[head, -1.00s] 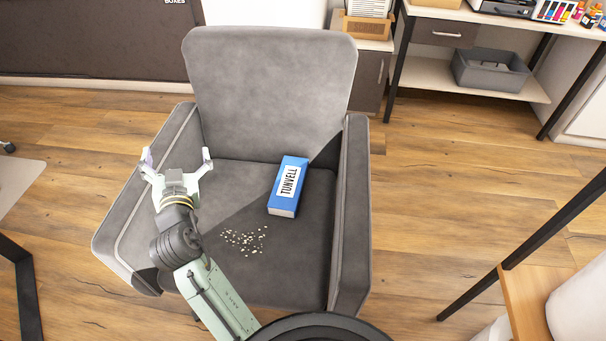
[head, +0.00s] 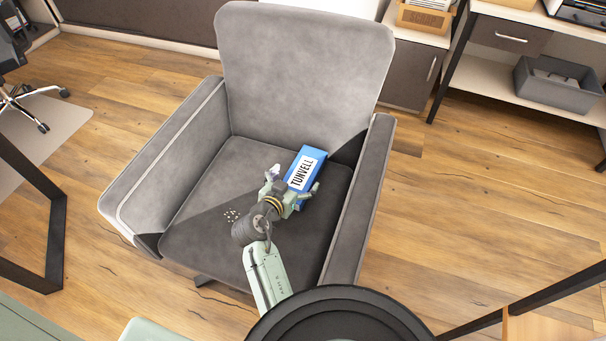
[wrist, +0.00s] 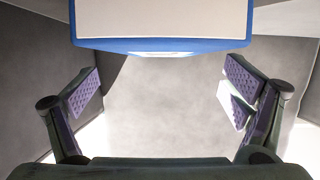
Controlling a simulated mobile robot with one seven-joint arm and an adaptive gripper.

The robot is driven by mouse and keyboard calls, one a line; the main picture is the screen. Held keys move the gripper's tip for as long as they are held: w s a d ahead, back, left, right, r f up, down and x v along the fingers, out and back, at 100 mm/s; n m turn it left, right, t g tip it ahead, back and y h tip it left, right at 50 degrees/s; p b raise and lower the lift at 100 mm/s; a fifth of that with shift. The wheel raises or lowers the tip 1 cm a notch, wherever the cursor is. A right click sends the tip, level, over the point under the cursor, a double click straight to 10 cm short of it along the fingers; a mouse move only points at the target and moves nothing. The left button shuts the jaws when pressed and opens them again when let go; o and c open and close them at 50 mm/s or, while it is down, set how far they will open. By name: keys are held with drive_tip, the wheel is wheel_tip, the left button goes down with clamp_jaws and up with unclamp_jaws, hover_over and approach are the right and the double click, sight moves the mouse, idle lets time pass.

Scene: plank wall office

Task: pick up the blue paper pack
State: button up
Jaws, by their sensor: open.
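The blue paper pack (head: 305,169), with a white label reading "TUNVELL", lies on the seat of the grey armchair (head: 200,200), towards the right armrest. In the wrist view, the pack's pale end face with blue edges (wrist: 160,20) fills the top middle. My gripper (head: 294,182) is over the seat at the near end of the pack. Its fingers are spread apart, and they also show in the wrist view (wrist: 160,92) with nothing between the pads. In the head view the gripper hides part of the pack's near end.
Pale crumbs (head: 231,215) lie on the seat left of my arm. The chair's armrests (head: 362,190) and tall backrest (head: 305,75) rise around the seat. A dark table frame (head: 55,235) stands at the left. Wooden floor (head: 480,200) is open at the right.

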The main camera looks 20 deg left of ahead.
sight(303, 172)
drive_tip(key=x, duration=0.3)
drive_tip(key=p+x, duration=0.1)
drive_tip(key=x, duration=0.1)
drive_tip(key=shift+w+f, duration=0.25)
drive_tip(key=shift+f, duration=0.15)
drive_tip(key=shift+c, duration=0.2)
drive_tip(key=shift+f, duration=0.1)
drive_tip(key=c, duration=1.5)
drive_tip(key=shift+c, duration=0.4)
drive_tip(key=shift+d+p, duration=0.1)
drive_tip(key=shift+p, duration=0.25)
